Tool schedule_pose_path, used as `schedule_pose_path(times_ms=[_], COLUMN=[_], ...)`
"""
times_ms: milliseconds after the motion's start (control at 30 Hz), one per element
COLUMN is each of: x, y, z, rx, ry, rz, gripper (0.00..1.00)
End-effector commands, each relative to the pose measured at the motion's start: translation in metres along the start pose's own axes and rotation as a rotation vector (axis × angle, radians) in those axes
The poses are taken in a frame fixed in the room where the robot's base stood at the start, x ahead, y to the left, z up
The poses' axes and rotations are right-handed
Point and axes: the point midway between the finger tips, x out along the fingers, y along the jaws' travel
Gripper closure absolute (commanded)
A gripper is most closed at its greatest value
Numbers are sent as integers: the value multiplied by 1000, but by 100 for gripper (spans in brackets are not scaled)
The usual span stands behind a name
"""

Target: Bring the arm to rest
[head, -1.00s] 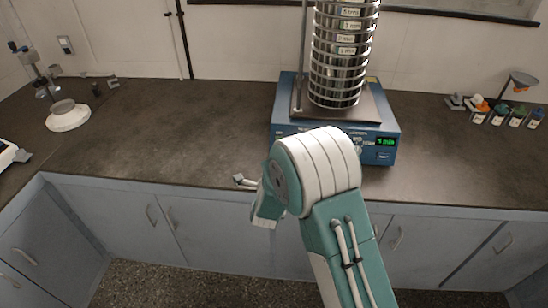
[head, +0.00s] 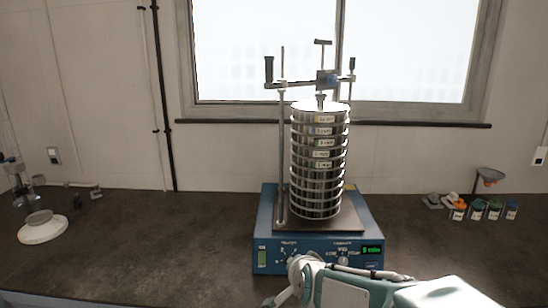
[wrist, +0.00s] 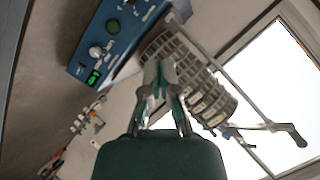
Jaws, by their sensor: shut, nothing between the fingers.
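My arm (head: 350,290) shows at the bottom of the head view, in front of the sieve shaker. In the wrist view my gripper (wrist: 158,72) has its fingers together, with nothing held. The sieve shaker has a blue base (head: 317,250) with knobs and a lit green display. A tall stack of metal sieves (head: 318,170) stands upright on it, under a clamp bar (head: 310,82) on rods. The wrist view shows the shaker base (wrist: 112,35) and the stack (wrist: 190,75) tilted, behind the fingers. My arm covers part of the base's lower front edge.
The dark bench (head: 150,250) is clear left of the shaker. A white round-based instrument (head: 42,228) stands at the far left. Several small jars (head: 485,210) and a dish on a stand (head: 490,175) are at the right. A window (head: 420,50) is behind.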

Motion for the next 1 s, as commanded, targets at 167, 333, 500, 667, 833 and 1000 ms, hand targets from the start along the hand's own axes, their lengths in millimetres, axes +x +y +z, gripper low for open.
schedule_pose_path(times_ms=[167, 333, 500, 667, 833, 1000], x=[-66, -128, -188, -230, -246, -246], y=[23, 55, 92, 122, 134, 134], z=[-6, 0, 12, 26, 33, 33], rx=[-203, -398, -579, -697, -742, -743], ry=[-91, -190, -297, -386, -429, -432], rz=[85, 174, 267, 336, 365, 366], gripper=[100, 100, 100, 100, 100, 100])
